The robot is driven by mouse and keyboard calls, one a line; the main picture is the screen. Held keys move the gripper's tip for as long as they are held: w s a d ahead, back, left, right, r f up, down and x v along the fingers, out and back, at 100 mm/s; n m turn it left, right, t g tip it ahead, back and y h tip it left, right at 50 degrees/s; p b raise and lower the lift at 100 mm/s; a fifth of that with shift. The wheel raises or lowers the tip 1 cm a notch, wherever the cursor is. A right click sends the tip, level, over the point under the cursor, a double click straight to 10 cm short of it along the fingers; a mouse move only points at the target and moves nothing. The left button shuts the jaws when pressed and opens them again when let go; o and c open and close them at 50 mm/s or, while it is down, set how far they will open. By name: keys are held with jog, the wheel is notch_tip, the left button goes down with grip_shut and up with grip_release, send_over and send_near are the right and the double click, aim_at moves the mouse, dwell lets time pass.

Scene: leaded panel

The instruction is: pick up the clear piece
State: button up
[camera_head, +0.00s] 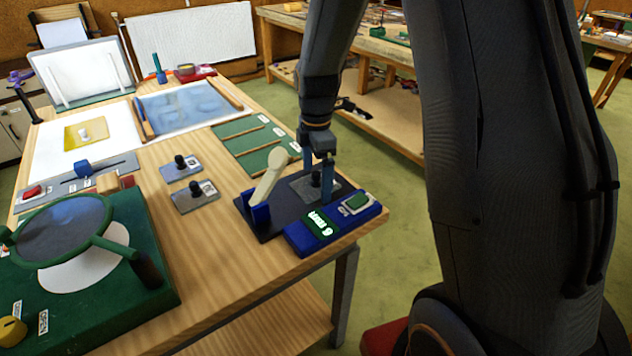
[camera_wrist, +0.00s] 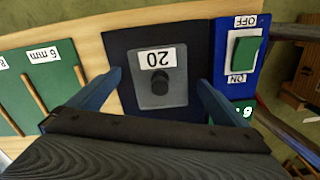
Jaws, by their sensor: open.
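No thing in view is clearly marked as the clear piece, and I cannot tell which it is. My gripper (camera_head: 318,178) is open over the dark base of a blue device. Its fingers stand on either side of a black knob (camera_wrist: 160,87) on a grey square plate (camera_wrist: 178,64) labelled 20. The knob appears apart from both fingers in the wrist view. The same plate (camera_head: 300,187) is partly hidden by the fingers in the head view. Two similar grey knobbed plates, one farther (camera_head: 172,173) and one nearer (camera_head: 190,203), lie on the table to the left.
The blue device (camera_head: 368,216) has a green switch and lit display, with a cream lever (camera_head: 270,175) beside my gripper. A green slotted board (camera_head: 233,128) lies behind. A magnifier (camera_head: 65,228) stands on a green base at front left. Yellow sheet (camera_head: 75,138) and blue sheet (camera_head: 170,108) lie farther back.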

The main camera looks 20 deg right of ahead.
jog(key=c, duration=1.1)
